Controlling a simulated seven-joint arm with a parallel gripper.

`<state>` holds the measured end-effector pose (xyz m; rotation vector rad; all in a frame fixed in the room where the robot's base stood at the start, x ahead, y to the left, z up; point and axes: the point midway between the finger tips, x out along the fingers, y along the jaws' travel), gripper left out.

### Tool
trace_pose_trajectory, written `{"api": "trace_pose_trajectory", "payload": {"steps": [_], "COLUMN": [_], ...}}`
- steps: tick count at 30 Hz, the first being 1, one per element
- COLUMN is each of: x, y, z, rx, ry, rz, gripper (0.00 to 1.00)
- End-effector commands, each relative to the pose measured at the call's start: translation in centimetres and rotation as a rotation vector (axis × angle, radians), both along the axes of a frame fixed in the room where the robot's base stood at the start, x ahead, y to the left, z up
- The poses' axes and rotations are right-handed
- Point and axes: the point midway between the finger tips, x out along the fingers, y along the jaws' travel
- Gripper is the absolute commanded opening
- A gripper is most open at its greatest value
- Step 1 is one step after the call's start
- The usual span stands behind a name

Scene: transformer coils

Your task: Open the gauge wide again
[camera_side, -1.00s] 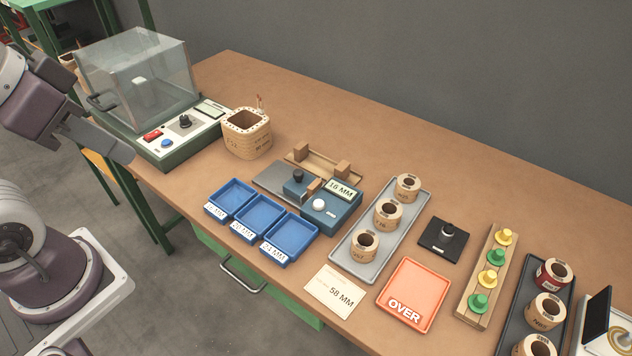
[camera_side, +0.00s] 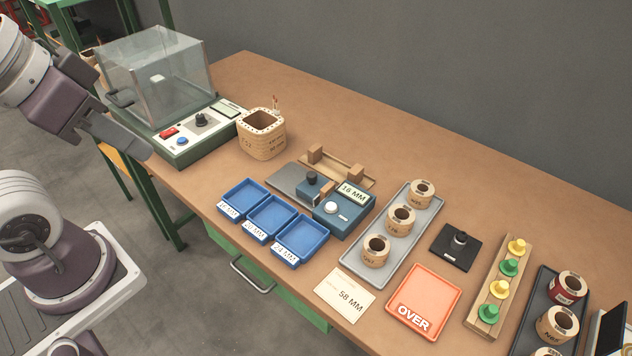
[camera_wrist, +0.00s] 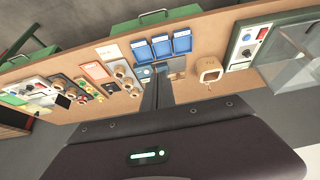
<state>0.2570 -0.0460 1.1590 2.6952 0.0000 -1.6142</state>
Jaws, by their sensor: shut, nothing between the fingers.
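The blue gauge (camera_side: 343,213) sits mid-table, with a white button and a display that appears to read 18 MM. Its sliding block with a black knob (camera_side: 312,180) stands close to the body, and the grey base plate (camera_side: 287,180) is bare to its left. A small brown piece shows between block and body. I see no coil in the gauge. My gripper (camera_side: 144,152) is shut and empty, raised at the left in the side view, well away from the gauge. In the wrist view my shut fingers (camera_wrist: 156,92) point toward the gauge area and partly cover it.
Three blue trays (camera_side: 272,219) lie in front of the gauge, and a wooden stand (camera_side: 338,168) lies behind it. A grey tray with three coils (camera_side: 388,240) is to the right. A glass-covered machine (camera_side: 160,85) and a wooden pot (camera_side: 261,140) stand left.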

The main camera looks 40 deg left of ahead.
Motion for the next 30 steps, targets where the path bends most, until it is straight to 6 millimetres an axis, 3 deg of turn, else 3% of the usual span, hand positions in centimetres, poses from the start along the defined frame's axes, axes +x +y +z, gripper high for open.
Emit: {"api": "trace_pose_trajectory", "payload": {"steps": [5, 9, 11, 12, 16, 20, 24, 27, 30], "x": [0.0, 1.3, 3.5, 5.6, 14.1, 22.4, 29.0, 31.5, 32.6], "y": [0.0, 0.0, 0.0, -0.1, -0.2, -0.4, -0.6, -0.7, -0.8], "z": [0.0, 0.5, 1.2, 1.6, 0.7, -3.9, -11.7, -16.7, -19.7], "rx": [0.000, 0.011, 0.031, 0.049, 0.107, 0.151, 0.179, 0.188, 0.192], "ry": [0.000, 0.021, 0.055, 0.085, 0.192, 0.296, 0.391, 0.435, 0.459], "rz": [0.000, -0.023, -0.067, -0.108, -0.269, -0.439, -0.611, -0.701, -0.753], "gripper": [0.00, 0.26, 0.37, 0.45, 0.45, 0.45, 0.45, 0.45, 0.45]}}
